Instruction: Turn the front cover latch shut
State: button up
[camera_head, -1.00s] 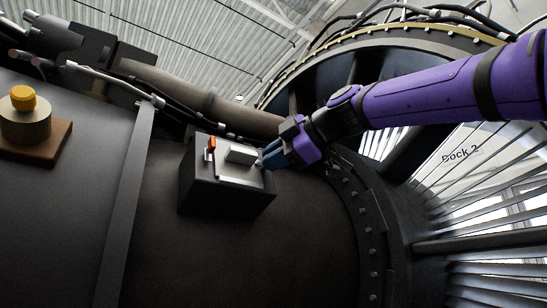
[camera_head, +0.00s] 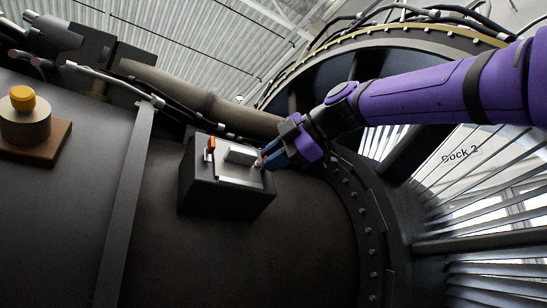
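A dark box (camera_head: 226,197) stands on the dark engine casing near the middle of the view. On its top is a light plate (camera_head: 238,177) with a pale grey block (camera_head: 241,155) and an upright orange-red piece (camera_head: 211,144) at its left. I cannot tell for certain which of these is the front cover latch. My gripper (camera_head: 266,164) has blue fingers and a purple body, and reaches in from the right. Its fingertips are at the right edge of the box top, close beside the pale block. I cannot tell whether they touch it or how far apart the fingers are.
A yellow knob on a round base (camera_head: 24,108) sits on a brown plate at the far left. A grey strip (camera_head: 126,205) runs down the casing left of the box. A bolted flange ring (camera_head: 361,227) curves at the right. A thick pipe (camera_head: 200,98) passes behind.

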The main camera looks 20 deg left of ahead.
jog(key=shift+o, duration=1.3)
jog(key=v, duration=1)
jog(key=shift+d+r, duration=0.15)
jog(key=shift+d, duration=0.25)
jog(key=shift+s, duration=0.1)
